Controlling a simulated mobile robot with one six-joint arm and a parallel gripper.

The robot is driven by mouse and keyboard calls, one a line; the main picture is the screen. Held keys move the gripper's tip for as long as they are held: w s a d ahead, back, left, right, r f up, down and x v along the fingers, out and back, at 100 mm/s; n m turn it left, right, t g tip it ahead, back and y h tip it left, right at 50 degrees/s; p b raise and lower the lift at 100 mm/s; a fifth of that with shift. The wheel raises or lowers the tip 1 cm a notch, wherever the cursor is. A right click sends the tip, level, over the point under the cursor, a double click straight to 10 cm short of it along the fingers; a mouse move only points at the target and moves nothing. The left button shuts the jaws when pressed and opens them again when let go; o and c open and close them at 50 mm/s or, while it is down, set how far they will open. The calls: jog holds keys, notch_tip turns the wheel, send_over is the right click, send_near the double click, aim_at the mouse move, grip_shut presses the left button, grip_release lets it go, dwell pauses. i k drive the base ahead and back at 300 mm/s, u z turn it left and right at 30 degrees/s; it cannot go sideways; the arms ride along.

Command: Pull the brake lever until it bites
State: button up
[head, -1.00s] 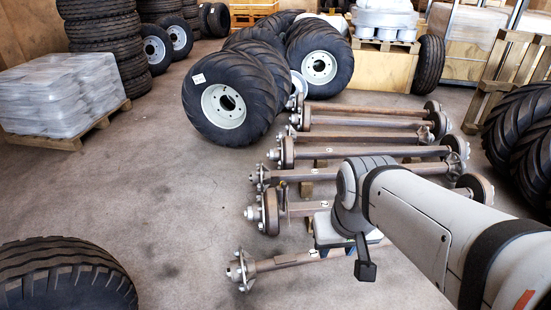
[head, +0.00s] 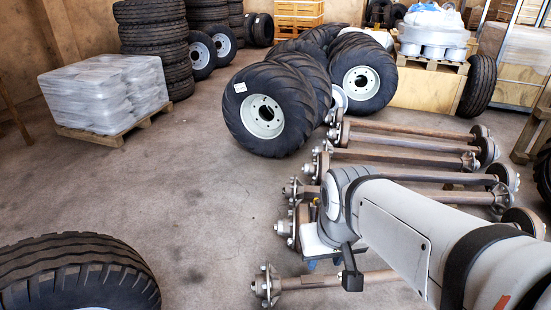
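Several trailer axles lie in a row on the floor, right of centre, with hubs and drums at their left ends. One brake drum (head: 304,222) is partly covered by my arm's wrist. I cannot make out its brake lever clearly; it is small or hidden there. The nearest axle (head: 318,281) lies in front, its flanged hub (head: 266,287) in clear view. My arm comes in from the right and its wrist stands over the drum ends. The fingers of my gripper are hidden behind the wrist, so I cannot tell their state or any contact.
Large tyred wheels (head: 265,115) stand behind the axles. A wrapped pallet load (head: 105,92) is at the left and a loose tyre (head: 75,275) at the front left. A wooden crate (head: 428,90) stands at the back right. The floor at left centre is clear.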

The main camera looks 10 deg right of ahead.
aim_at(318, 202)
jog(key=u, duration=0.45)
jog(key=i, duration=1.25)
